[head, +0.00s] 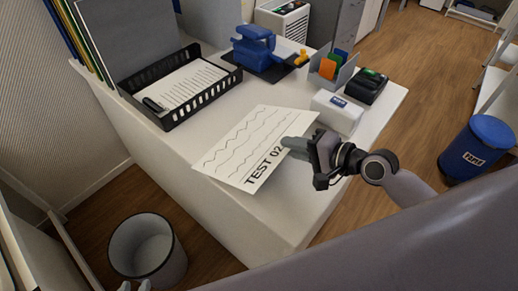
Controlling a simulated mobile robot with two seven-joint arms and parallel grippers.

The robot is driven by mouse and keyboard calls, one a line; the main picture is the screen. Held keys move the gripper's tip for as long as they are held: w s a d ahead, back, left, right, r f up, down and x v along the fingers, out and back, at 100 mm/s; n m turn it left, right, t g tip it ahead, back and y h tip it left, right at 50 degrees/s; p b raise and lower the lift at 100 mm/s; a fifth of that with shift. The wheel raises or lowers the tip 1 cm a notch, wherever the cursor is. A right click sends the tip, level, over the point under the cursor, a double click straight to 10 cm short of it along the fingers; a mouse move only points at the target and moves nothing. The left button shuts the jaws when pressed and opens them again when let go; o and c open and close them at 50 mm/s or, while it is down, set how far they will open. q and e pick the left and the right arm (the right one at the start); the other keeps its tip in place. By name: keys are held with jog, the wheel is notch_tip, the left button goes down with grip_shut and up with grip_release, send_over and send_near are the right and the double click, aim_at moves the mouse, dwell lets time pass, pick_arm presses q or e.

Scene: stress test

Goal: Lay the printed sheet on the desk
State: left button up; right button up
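The printed sheet (238,150) is white with wavy lines and the text "TEST 02". It is over the near part of the white desk (300,212), and its left corner reaches the desk's front edge. My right gripper (296,146) is at the sheet's right edge, with its fingers closed on it. I cannot tell whether the sheet touches the desk top or is slightly above it. Only the grey tips of my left gripper (136,286) show at the bottom edge, near the waste bin and away from the sheet; their opening is unclear.
A black tray with papers (190,112), a blue hole punch (254,48), a holder with coloured cards (332,68), a white box (337,110) and a black device (367,86) stand on the desk. A grey bin (172,262) and blue bin (478,148) stand on the floor.

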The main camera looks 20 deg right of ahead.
jog(key=p+v, duration=0.1)
jog(key=v, duration=0.7)
dwell(0.4)
notch_tip(320, 180, up, 7)
jog(key=s+d+p, duration=0.1)
jog(key=s+p, duration=0.1)
jog(key=p, duration=0.3)
jog(key=shift+d+p, duration=0.35)
jog(key=shift+p, duration=0.05)
jog(key=shift+s, duration=0.15)
